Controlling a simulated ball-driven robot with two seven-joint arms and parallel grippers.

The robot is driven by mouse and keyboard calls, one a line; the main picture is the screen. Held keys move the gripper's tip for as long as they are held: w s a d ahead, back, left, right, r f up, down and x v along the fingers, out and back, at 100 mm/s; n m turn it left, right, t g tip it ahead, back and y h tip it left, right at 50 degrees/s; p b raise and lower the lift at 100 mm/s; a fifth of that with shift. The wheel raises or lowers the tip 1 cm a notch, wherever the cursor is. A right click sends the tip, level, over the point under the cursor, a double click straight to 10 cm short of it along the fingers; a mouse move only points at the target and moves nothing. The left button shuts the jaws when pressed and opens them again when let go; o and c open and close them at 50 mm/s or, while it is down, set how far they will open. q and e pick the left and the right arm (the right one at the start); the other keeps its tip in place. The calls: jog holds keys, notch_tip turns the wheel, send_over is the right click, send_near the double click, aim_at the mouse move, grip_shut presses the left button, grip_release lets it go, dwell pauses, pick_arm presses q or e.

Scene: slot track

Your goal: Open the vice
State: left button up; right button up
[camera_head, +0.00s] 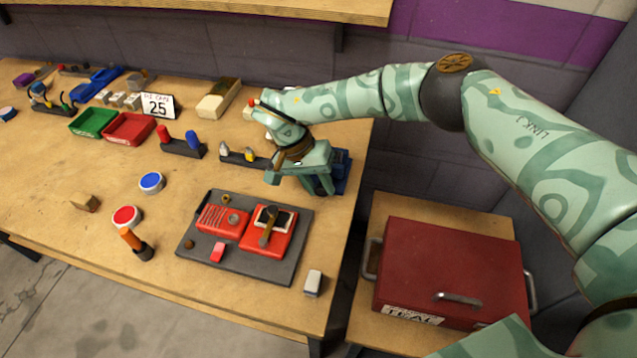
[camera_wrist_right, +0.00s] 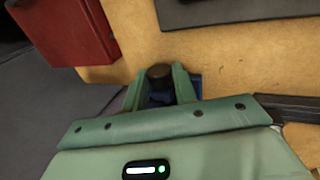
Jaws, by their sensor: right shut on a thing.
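The blue vice (camera_head: 342,168) sits at the right edge of the workbench, mostly hidden behind my right gripper (camera_head: 322,186) in the head view. In the right wrist view, my right gripper (camera_wrist_right: 161,76) is shut on a dark round knob (camera_wrist_right: 159,73), which looks like the end of the vice's handle. A bit of the blue vice (camera_wrist_right: 196,86) shows beside and behind the fingers. The vice's jaws and the rest of its handle are hidden. My left gripper is not in view.
A red toolbox (camera_head: 450,268) stands on a lower surface right of the workbench (camera_head: 90,245). The front left bench has free room.

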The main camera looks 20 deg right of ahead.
jog(key=o, duration=1)
jog(key=shift+c, duration=0.2)
jog(key=p+v, duration=0.1)
jog(key=v, duration=1.5)
jog(key=shift+w+a+r, duration=0.1)
